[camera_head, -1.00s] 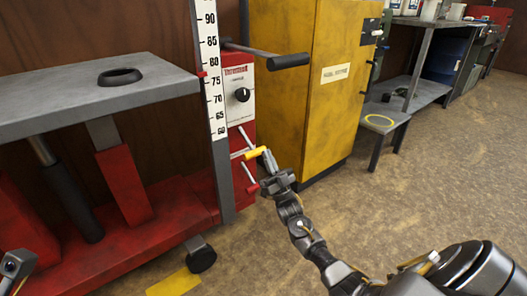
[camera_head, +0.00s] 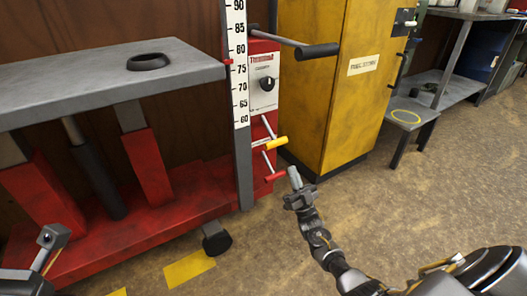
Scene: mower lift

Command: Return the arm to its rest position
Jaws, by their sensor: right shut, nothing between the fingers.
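My right gripper (camera_head: 293,178) is shut and empty, pointing up and away from me. The mower lift has a grey top plate (camera_head: 80,90) and a red base (camera_head: 140,225).
A height scale (camera_head: 238,75) has a red pointer between 75 and 80. A black-gripped bar (camera_head: 316,50) sticks out above the levers. The floor (camera_head: 420,190) at right is open.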

